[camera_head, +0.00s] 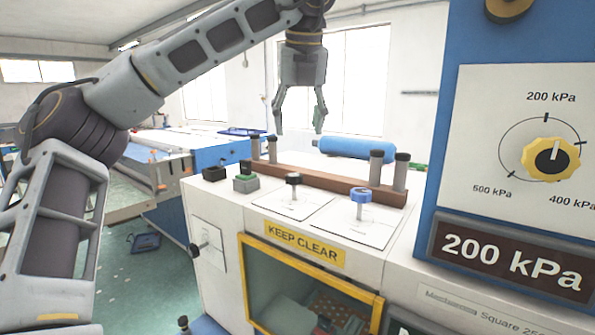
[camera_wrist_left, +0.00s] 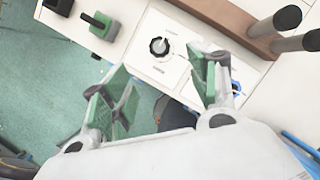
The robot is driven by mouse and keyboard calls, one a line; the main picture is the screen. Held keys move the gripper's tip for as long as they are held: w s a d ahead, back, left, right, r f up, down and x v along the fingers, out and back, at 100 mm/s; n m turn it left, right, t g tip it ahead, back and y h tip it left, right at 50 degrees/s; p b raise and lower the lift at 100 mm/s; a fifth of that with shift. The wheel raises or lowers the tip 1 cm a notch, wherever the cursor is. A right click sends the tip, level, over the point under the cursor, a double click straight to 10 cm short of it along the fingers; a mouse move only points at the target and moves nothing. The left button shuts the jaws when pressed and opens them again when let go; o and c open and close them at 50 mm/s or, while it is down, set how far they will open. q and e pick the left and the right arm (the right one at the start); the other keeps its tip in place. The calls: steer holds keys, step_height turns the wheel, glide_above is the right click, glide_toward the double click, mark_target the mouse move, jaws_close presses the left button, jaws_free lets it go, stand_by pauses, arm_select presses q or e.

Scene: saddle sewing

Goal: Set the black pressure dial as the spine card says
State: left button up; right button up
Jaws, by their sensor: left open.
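The black dial (camera_head: 294,180) sits on a white plate on the machine's top, left of a blue dial (camera_head: 360,196). It also shows in the left wrist view (camera_wrist_left: 159,46), with a pale mark on its face; its scale text is too small to read. A dark brown card (camera_head: 512,262) at the right reads "200 kPa". My right gripper is not in view.
A yellow dial (camera_head: 550,159) with kPa labels is on the blue panel at right. A brown bar (camera_head: 325,185) with upright posts and a blue roll (camera_head: 357,147) lie behind the dials. A yellow-framed window (camera_head: 310,290) is below.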

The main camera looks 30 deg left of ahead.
arm_select(q)
glide_toward(294, 175)
steer(key=shift+x, duration=4.4)
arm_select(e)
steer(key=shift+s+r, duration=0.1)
arm_select(q)
steer(key=c, duration=1)
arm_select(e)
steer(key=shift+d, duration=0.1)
